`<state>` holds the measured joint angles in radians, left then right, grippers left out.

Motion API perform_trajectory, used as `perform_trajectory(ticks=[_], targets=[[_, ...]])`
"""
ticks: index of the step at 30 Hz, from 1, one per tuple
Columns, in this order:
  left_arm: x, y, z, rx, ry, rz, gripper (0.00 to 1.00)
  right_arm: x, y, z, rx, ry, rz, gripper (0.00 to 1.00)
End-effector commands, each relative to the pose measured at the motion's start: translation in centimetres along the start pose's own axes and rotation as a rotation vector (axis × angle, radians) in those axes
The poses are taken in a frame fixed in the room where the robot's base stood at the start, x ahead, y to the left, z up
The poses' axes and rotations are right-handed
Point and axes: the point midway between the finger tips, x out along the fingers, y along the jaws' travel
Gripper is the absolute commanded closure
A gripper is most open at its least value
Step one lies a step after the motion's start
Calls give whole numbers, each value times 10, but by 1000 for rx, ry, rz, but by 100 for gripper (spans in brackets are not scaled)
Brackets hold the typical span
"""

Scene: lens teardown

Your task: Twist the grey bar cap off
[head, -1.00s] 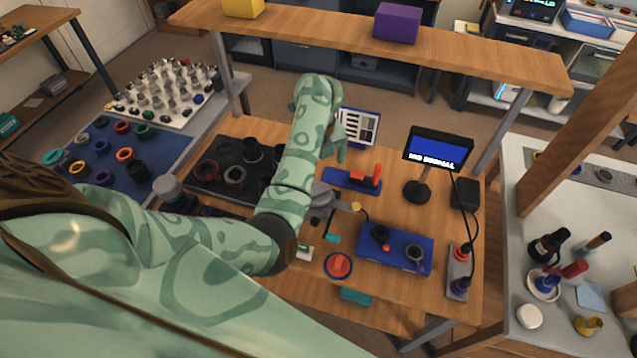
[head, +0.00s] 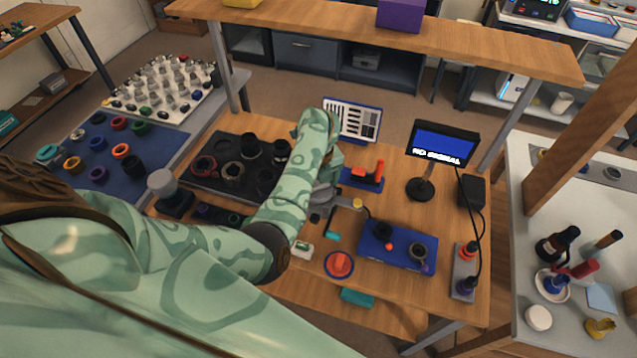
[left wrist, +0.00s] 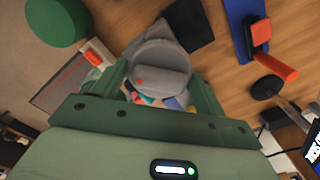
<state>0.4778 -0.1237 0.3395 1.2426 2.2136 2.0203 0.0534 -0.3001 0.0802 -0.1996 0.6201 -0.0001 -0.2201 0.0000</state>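The grey bar cap (left wrist: 160,72) is a round grey disc with a raised bar across it, seen close up in the left wrist view. My left gripper (left wrist: 160,82) has its two green fingers apart, one on each side of the cap. I see a narrow gap at the right finger; whether the left finger touches is unclear. In the head view my left gripper (head: 328,180) points down over the grey round part (head: 324,197) on the wooden bench, and my forearm and hand partly hide it. My right gripper is not in view.
A blue stand with a red-handled tool (head: 366,176) is close right of the gripper. A blue fixture (head: 397,247), a red round knob (head: 339,264) and a small monitor (head: 443,143) stand nearby. A black tray (head: 213,187) with rings lies left. An overhead shelf (head: 360,32) spans the back.

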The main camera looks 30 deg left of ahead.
Motion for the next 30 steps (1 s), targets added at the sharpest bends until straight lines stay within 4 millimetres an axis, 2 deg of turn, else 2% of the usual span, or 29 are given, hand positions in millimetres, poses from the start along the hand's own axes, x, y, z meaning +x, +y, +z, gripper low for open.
perform_trajectory(ticks=[1,2,3,8,18,30], targets=[[0,0,0,0,0,0,42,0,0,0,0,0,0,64],[0,0,0,0,0,0,51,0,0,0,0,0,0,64],[0,0,0,0,0,0,52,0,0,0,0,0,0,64],[0,0,0,-6,0,0,52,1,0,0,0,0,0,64],[1,0,0,-219,1,0,52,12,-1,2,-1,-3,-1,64],[1,-1,0,-264,1,-1,52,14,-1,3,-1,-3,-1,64]])
